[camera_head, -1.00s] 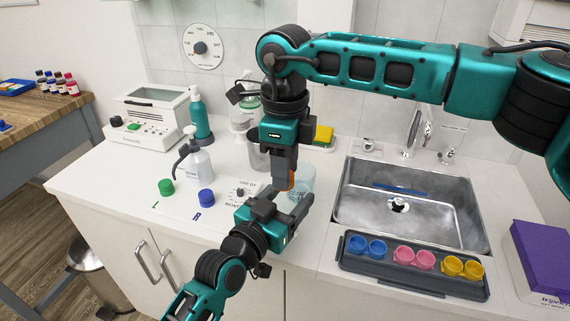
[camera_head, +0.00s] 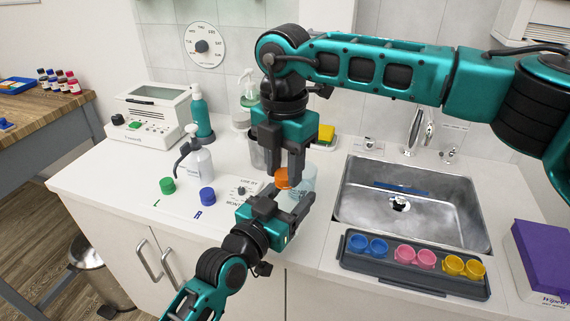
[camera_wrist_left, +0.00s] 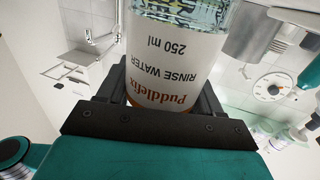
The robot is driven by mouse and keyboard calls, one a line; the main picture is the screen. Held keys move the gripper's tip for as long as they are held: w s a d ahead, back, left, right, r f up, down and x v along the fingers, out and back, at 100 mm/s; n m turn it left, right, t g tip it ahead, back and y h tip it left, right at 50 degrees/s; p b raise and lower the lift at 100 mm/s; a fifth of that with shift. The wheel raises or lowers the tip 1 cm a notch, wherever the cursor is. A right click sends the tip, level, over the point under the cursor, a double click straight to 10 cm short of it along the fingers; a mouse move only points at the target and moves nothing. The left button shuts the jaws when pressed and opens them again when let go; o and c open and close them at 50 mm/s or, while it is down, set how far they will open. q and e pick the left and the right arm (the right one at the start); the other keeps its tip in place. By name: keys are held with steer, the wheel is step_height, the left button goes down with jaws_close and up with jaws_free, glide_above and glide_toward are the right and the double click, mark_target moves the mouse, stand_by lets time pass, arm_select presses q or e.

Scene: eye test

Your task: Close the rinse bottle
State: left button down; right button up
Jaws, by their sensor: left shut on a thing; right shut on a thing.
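My right gripper (camera_head: 284,177) points down from above and is shut on the orange cap (camera_head: 282,180). The cap is at the bottle's upper left in the head view. The bottle's mouth is hidden, so I cannot tell whether the cap touches it.
The sink (camera_head: 400,215) and a dark tray of coloured cups (camera_head: 355,262) are to the right.

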steer(key=m, duration=0.5)
steer(key=shift+m, duration=0.4)
steer(key=m, duration=0.6)
steer(key=shift+w, duration=0.1)
steer(key=o, duration=1)
steer(key=shift+r, duration=2.3)
steer(key=shift+c, duration=0.3)
